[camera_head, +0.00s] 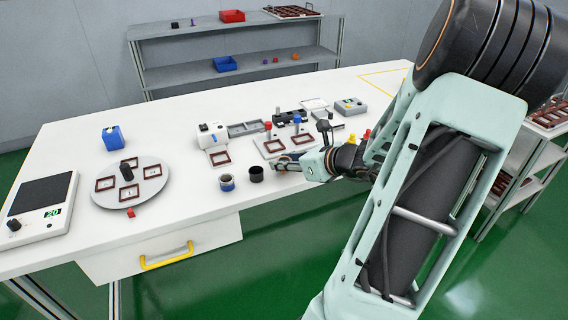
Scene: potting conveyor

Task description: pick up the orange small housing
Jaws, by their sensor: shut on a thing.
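My gripper (282,166) is low over the front part of the white table, just right of a black cup. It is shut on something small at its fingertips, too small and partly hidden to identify. A small reddish-brown frame shows right behind the fingertips. A small orange thing (295,56) stands on the lower level of the grey shelf at the back; I cannot tell whether it is a housing.
The black cup (256,174) and a blue-banded cup (227,182) stand close left of my gripper. A round turntable (131,197) with several brown frames and a scale (40,208) are at the left. Small devices stand behind.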

